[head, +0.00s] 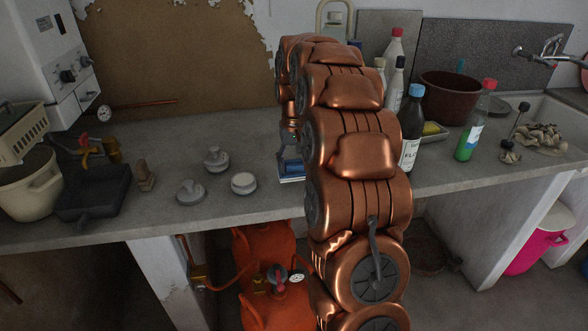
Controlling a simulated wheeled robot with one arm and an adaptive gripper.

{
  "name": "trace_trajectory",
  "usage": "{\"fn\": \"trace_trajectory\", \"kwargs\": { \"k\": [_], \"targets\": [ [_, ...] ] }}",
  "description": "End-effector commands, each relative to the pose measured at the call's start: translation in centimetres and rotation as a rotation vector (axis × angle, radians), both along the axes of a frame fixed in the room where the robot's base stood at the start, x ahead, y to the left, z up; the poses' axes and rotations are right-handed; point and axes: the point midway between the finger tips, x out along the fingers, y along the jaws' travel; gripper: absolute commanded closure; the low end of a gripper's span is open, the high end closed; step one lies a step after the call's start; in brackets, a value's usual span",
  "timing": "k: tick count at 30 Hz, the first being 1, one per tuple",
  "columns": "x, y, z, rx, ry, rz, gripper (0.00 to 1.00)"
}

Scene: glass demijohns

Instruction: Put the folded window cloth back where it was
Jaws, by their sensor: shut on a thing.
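My copper-coloured arm rises through the middle of the head view and bends down at its far end, over the grey worktop (235,133). I cannot make out a folded window cloth. A blue and white thing (290,168) shows only in part at the arm's left side, on or just above the worktop; I cannot tell what it is. A crumpled beige cloth (541,138) lies by the sink at the right.
Several bottles stand right of my arm, including a dark one (411,128) and a green one (470,128), near a brown basin (447,98). Grey weights (216,160) sit left of my arm. A dark pan (95,197) and cream pot (30,184) are at far left. Orange gas cylinders (262,245) stand below.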

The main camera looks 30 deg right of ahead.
Motion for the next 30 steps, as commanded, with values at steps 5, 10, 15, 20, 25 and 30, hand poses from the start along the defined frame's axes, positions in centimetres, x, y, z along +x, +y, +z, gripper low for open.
{"fn": "trace_trajectory", "kwargs": {
  "k": [5,10,15,20,25,30],
  "targets": [
    [0.4,-0.1,-0.1,0.001,0.002,0.001,0.71],
    [0.8,-0.3,-0.1,0.000,0.001,0.001,0.71],
    [0.8,-0.4,-0.9,0.002,0.005,0.000,0.71],
    [0.9,-0.4,-2.2,0.001,0.003,0.000,0.71],
    [0.9,-0.4,-3.5,0.000,0.001,0.000,0.71],
    [0.9,-0.4,-3.6,0.000,0.000,0.000,0.71]
  ]
}}
